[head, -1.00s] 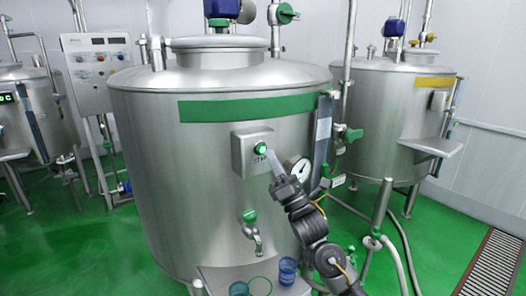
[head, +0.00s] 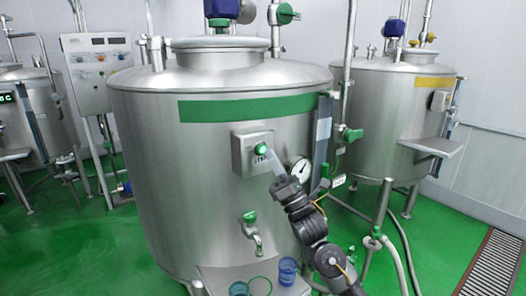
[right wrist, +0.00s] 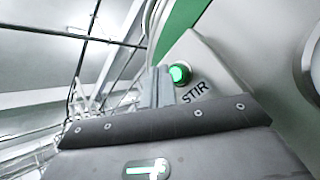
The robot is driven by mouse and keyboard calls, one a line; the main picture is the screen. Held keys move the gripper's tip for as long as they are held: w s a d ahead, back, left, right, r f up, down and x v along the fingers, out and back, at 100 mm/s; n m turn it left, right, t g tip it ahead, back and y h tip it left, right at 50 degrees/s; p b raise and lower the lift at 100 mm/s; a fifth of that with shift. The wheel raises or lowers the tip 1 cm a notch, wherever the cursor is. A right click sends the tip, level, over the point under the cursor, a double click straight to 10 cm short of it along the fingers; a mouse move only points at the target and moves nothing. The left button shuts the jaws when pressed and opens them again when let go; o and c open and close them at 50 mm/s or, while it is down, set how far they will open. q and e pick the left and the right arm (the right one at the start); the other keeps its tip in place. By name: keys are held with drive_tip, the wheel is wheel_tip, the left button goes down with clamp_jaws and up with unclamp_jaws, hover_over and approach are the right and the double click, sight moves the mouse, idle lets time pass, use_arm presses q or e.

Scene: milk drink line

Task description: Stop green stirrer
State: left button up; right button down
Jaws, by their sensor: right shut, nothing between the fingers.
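The steel tank with the green band (head: 245,108) stands in the middle of the head view. On its front is a grey box with a lit green button (head: 262,149), labelled STIR in the right wrist view, where the button (right wrist: 180,73) glows green. My right gripper (head: 266,156) is shut and empty, with its fingertips at the button's lower right edge. In the right wrist view the fingers (right wrist: 158,88) point up beside the button; I cannot tell whether they touch it. My left gripper is not in view.
A round gauge (head: 299,170) sits right of the button box. Below are a green-handled tap (head: 250,217) and a shelf with blue cups (head: 287,270). A yellow-banded tank (head: 400,115) stands at right, and a control panel (head: 98,60) at left.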

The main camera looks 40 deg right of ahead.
drive_tip(key=shift+w, duration=0.2)
idle(0.5)
drive_tip(key=shift+w, duration=0.3)
drive_tip(key=shift+w+b, duration=0.3)
drive_tip(key=shift+w, duration=0.1)
idle(0.7)
drive_tip(key=shift+s, duration=0.9)
drive_tip(key=s, duration=0.6)
idle(0.5)
